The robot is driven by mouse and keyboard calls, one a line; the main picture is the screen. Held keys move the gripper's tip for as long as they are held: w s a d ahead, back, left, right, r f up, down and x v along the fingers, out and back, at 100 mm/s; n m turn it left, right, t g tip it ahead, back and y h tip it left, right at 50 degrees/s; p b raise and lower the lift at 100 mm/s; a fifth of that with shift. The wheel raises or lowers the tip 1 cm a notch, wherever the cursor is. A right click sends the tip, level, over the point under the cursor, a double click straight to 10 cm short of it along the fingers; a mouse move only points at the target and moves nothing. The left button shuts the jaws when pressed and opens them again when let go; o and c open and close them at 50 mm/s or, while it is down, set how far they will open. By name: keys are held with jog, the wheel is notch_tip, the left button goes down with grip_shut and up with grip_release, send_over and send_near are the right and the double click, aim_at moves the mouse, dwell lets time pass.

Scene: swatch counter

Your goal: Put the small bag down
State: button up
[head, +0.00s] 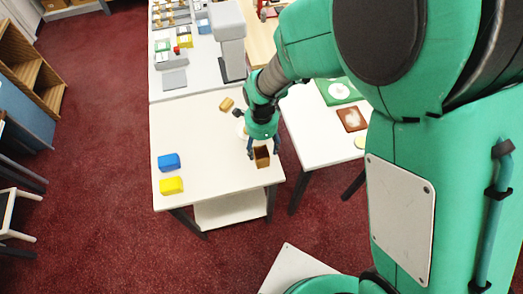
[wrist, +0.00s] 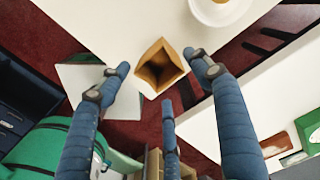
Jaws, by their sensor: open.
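The small bag (head: 262,156) is a brown open-topped paper bag. It appears to stand upright on the white table (head: 205,130), close to its front right corner. In the wrist view the bag (wrist: 160,68) shows its dark open mouth to the camera. My gripper (head: 263,148) is over the bag with its blue fingers spread. In the wrist view the fingers of my gripper (wrist: 160,62) lie on both sides of the bag, with visible gaps, and a third finger is below it. Its base is partly hidden.
A blue block (head: 169,161) and a yellow block (head: 171,185) lie at the table's left. A small tan item (head: 226,104) lies behind. A white round dish (wrist: 222,8) is near the bag. Another white table (head: 310,125) stands to the right across a gap.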

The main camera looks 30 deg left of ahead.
jog(key=shift+r+p, duration=0.45)
jog(key=shift+r, duration=2.25)
jog(key=shift+d, duration=0.1)
jog(key=w+d+r+n+t+y, duration=0.1)
jog(key=w+d+r+n, duration=0.15)
jog(key=d+r, duration=0.85)
jog(key=w+d+r+n+t, duration=0.1)
jog(key=w+d+r+n, duration=0.15)
jog(key=d+r, duration=0.9)
jog(key=s+d+r+n+t, duration=0.1)
jog(key=s+d+r, duration=0.2)
jog(key=d, duration=0.5)
jog(key=s+d+r+n+t, duration=0.1)
jog(key=s+d+r, duration=0.2)
jog(key=s+d, duration=0.2)
jog(key=s+d+r+n+t+h, duration=0.1)
jog(key=s+d, duration=0.4)
jog(key=d, duration=0.5)
jog(key=shift+d+r+n+t, duration=0.35)
jog(key=shift+r+n, duration=0.15)
jog(key=shift+r, duration=0.4)
